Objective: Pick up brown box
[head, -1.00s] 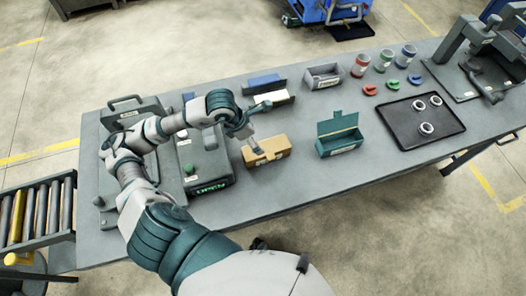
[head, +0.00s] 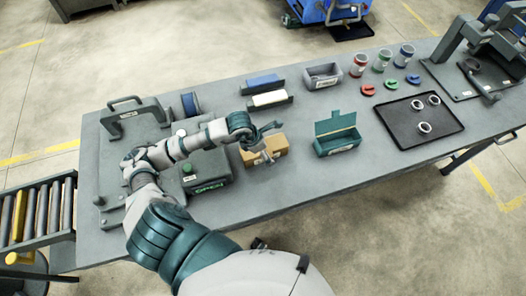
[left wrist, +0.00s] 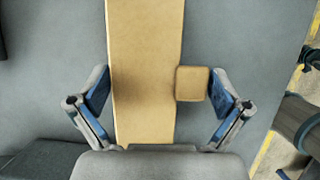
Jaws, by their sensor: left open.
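The brown box (head: 251,158) sits on the grey table, partly hidden behind my left gripper in the head view. In the left wrist view the brown box (left wrist: 145,60) runs lengthwise up the middle, with a small square tan piece (left wrist: 192,84) on its right side. My left gripper (head: 268,143) is open over the box. My right gripper is not in view.
A green open-lidded box (head: 337,142) stands just right of the brown box. A dark device with a green "OPEN" sign (head: 208,186) is at its left. Blue and white pieces (head: 268,98) lie behind. A black tray with rings (head: 395,122) is farther right. The front table strip is clear.

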